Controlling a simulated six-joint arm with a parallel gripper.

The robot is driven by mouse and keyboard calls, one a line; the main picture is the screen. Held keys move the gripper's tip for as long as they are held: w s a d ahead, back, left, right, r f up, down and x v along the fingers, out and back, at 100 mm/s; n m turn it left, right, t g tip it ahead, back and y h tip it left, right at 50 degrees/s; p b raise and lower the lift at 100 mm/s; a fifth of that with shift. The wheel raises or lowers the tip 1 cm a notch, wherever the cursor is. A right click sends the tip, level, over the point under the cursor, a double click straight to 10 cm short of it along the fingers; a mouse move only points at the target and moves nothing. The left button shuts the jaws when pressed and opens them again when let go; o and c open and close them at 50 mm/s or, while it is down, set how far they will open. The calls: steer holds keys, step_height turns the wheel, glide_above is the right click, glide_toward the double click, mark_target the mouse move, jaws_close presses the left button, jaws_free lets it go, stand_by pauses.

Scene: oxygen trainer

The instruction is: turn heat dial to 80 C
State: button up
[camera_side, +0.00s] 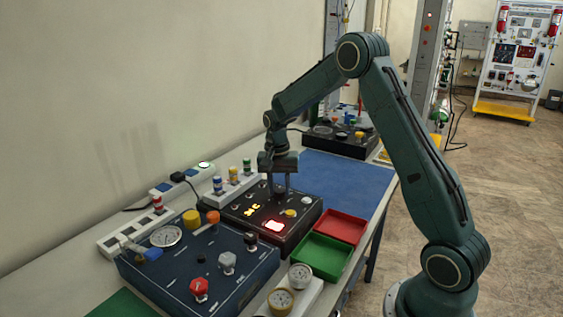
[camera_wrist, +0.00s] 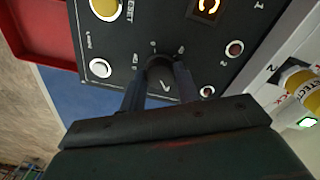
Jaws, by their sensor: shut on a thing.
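The heat dial (camera_wrist: 160,66) is a dark round knob on a black panel, between the jaws of my gripper (camera_wrist: 159,82) in the wrist view. My gripper is shut on it, with one finger on each side. In the side view my gripper (camera_side: 279,188) points down onto the black control box (camera_side: 245,220), and the knob is largely hidden by the fingers. A lit orange display (camera_wrist: 207,7) shows only partly in the wrist view. The side view shows yellow lit digits (camera_side: 252,210) and a bright red-white display (camera_side: 274,226), both too small to read.
A blue panel (camera_side: 190,275) with knobs and a gauge stands in front of the black box. Red (camera_side: 343,226) and green (camera_side: 322,257) trays lie to its right. A rack of colored-capped bottles (camera_side: 233,181) stands behind. The blue mat (camera_side: 345,180) is clear.

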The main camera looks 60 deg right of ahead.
mark_target(277, 189)
steer(key=shift+m, duration=0.8)
steer(key=o, duration=1)
steer(key=shift+c, duration=0.2)
step_height(277, 189, up, 14)
steer(key=shift+w+a, duration=0.15)
steer(key=shift+w, duration=0.15)
